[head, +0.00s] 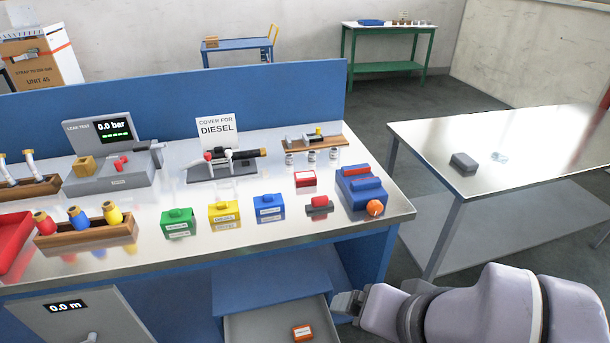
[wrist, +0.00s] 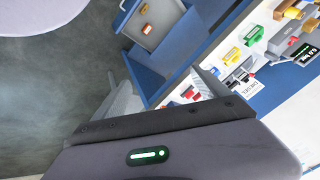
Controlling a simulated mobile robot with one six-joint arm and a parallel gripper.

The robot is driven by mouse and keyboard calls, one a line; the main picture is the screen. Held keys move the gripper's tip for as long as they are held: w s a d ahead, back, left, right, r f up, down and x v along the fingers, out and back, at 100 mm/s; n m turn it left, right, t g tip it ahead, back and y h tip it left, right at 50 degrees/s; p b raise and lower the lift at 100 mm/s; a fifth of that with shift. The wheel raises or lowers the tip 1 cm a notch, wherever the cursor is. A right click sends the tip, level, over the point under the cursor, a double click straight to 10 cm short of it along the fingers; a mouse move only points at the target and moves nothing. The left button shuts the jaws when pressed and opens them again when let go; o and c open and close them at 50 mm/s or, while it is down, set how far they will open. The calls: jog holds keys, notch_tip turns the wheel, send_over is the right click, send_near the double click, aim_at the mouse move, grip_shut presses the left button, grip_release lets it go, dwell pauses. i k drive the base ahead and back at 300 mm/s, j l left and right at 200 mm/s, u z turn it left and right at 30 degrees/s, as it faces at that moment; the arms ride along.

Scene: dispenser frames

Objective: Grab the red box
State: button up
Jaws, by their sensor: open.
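A small red box (head: 305,182) with a pale front sits on the steel workbench (head: 352,232), right of the blue labelled box and left of a larger blue device. My gripper (head: 346,303) is low at the bench's front right, beside the open drawer, well apart from the red box. In the wrist view, my gripper (wrist: 168,98) has its jaws spread, with nothing seen between them. Small red shapes show near one finger there, but I cannot tell which is the red box.
The open drawer (head: 260,328) below the bench holds an orange-red labelled box (head: 302,332). Green (head: 178,223), yellow (head: 224,213) and blue (head: 269,208) boxes line the bench. A red-and-blue device (head: 362,188) stands right of the red box. A side table (head: 540,150) is mostly clear.

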aim_at(303, 178)
jog(key=l+u, duration=0.25)
jog(key=l, duration=0.2)
jog(key=i+l+u, duration=0.1)
jog(key=l+u, duration=0.2)
jog(key=l, duration=0.15)
jog(key=i+l+u, duration=0.7)
jog(key=l+u, duration=0.15)
jog(key=i+l+u, duration=0.3)
jog(key=l, duration=0.15)
jog(key=l+u, duration=0.25)
jog(key=l, duration=0.15)
